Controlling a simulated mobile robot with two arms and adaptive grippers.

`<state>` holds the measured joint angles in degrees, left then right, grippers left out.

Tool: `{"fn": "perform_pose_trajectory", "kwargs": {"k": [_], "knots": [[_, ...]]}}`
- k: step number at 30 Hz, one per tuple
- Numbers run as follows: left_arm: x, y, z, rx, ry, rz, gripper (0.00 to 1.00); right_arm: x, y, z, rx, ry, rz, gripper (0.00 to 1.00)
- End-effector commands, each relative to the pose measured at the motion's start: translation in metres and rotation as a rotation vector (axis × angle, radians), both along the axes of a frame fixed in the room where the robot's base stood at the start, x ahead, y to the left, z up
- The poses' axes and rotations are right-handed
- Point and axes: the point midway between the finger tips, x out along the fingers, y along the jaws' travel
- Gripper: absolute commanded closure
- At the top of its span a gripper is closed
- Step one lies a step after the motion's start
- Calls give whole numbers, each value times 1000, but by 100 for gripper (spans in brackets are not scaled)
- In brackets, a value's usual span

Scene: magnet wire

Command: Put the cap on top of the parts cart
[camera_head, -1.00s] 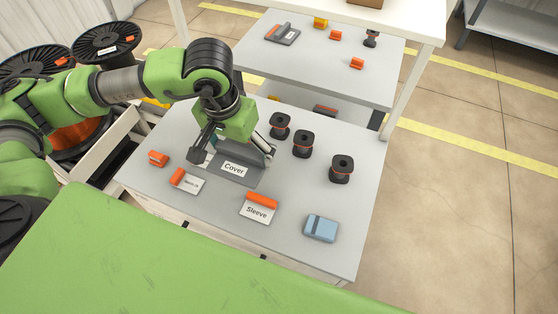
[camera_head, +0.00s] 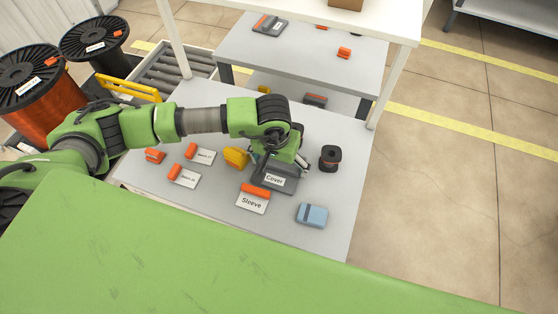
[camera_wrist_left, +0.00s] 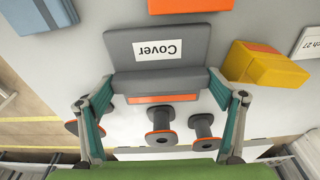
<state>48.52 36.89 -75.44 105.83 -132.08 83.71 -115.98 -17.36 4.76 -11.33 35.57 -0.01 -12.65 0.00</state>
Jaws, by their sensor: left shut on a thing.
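The grey part labelled "Cover" (camera_head: 279,184) is in my left gripper (camera_head: 276,166), over the grey work surface (camera_head: 225,215). No part is labelled as a cap; this grey part is what I hold. In the wrist view, the grey part (camera_wrist_left: 155,50) has a flat labelled plate and a raised bar. My left gripper's (camera_wrist_left: 160,92) two fingers are on either side of the bar. An orange strip shows under it. I cannot tell whether it touches the surface. A white shelved cart (camera_head: 300,17) stands behind. My right gripper is not in view.
The orange-and-white "Sleeve" piece (camera_head: 252,203), a blue block (camera_head: 312,215) and a yellow block (camera_head: 236,157) lie close by. A black spool (camera_head: 330,158) stands right; more spools (camera_wrist_left: 161,128) show in the wrist view. A brown box (camera_head: 346,4) sits on the cart's top.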

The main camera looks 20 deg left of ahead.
Motion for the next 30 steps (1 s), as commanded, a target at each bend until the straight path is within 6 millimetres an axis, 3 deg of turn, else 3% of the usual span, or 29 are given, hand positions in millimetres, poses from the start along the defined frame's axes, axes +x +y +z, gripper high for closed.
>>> {"fn": "perform_pose_trajectory", "kwargs": {"k": [10, 11, 12, 24, 30], "knots": [[1, 0, -4, 0, -2, 0, 39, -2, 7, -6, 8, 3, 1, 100], [0, 0, -3, 0, -1, 0, 9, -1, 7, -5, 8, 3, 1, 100], [0, 0, -3, 0, -1, 0, 0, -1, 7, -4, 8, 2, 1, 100], [1, 0, 5, -1, -3, -1, 0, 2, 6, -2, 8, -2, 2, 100], [-4, 0, 42, -2, -8, -2, 0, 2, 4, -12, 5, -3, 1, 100]]}}
